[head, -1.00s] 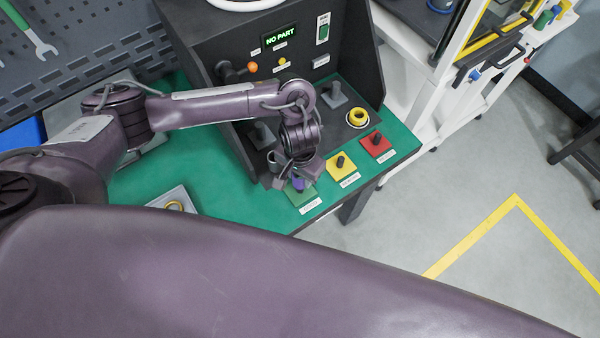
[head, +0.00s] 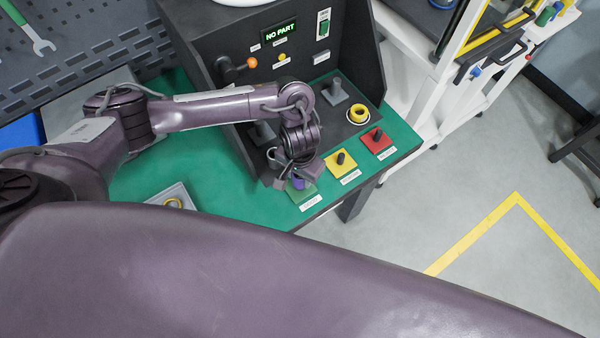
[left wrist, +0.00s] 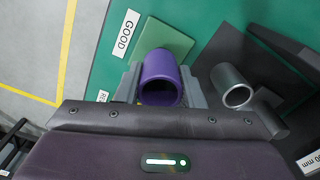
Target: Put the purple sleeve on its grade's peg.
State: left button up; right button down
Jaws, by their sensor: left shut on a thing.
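My left gripper (head: 296,180) is shut on the purple sleeve (head: 298,184) at the green plate (head: 306,195). In the left wrist view the purple sleeve (left wrist: 160,84) sits between the two grey fingers, its open end toward the camera. Beyond it lies the green plate (left wrist: 176,40) beside a white "GOOD" label (left wrist: 126,34). The green plate's peg is hidden, so I cannot tell whether the sleeve is around it. The yellow plate (head: 333,168) and red plate (head: 385,147) each carry a dark, bare peg. My right gripper is not in view.
A dark test stand (head: 225,75) with a "NO PART" display (head: 281,32) stands behind the plates. It has grey posts (head: 335,92) and a yellow ring (head: 358,113). A small tray (head: 180,190) lies left on the green bench. My large arm link fills the foreground.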

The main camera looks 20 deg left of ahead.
pick_arm(q)
jog(key=shift+f, duration=0.15)
jog(key=shift+f, duration=0.45)
jog(key=shift+f, duration=0.55)
dwell(0.6)
jog(key=shift+f, duration=0.3)
dwell(0.4)
jog(key=shift+p, duration=0.3)
dwell(0.9)
jog(key=o, duration=1.2)
jog(key=shift+f, duration=0.1)
